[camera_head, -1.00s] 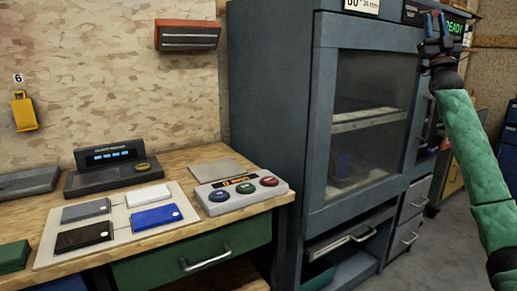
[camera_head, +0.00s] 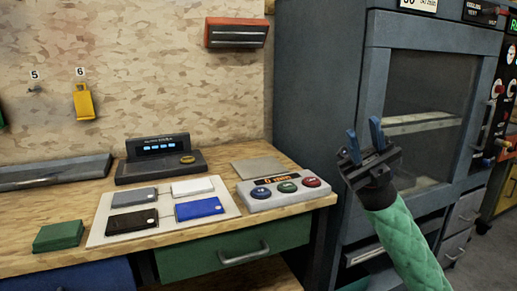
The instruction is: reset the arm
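My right gripper (camera_head: 364,143) is in the head view, at the end of the green padded arm that comes up from the lower right. Its two blue fingers point up and stand apart with nothing between them. It is in front of the grey cabinet (camera_head: 318,85) and its glass door, to the right of the button box (camera_head: 284,191). It touches nothing that I can see. My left gripper is not in view.
A yellow tag (camera_head: 83,102) and a red box (camera_head: 236,33) are on the wall.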

